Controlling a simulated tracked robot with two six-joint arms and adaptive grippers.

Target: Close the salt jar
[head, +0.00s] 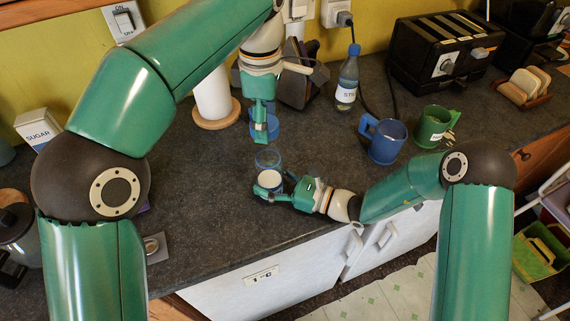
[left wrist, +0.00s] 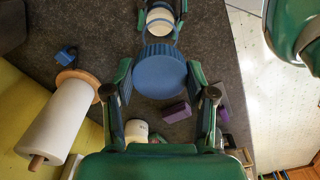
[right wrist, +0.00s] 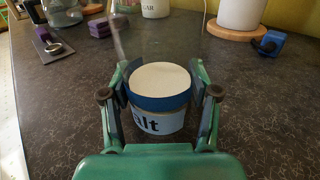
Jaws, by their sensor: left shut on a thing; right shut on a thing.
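The salt jar (head: 270,180) is a clear glass jar, white inside its lower part. It stands upright on the dark counter. In the right wrist view its blue band and label ending in "alt" (right wrist: 160,120) face me. My right gripper (head: 272,192) is shut around the jar's lower part. A round blue lid (left wrist: 160,72) is held between the fingers of my left gripper (left wrist: 160,85). In the head view my left gripper (head: 262,135) points down, above and just behind the jar. The lid is apart from the jar, and the fingers partly hide it.
A paper towel roll (head: 212,98) stands behind left, with a small blue object (right wrist: 268,43) beside it. A bottle (head: 347,78), a blue mug (head: 384,141) and a green mug (head: 432,127) stand to the right. Purple blocks (left wrist: 176,111) lie to the left. The counter's front edge is close to the jar.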

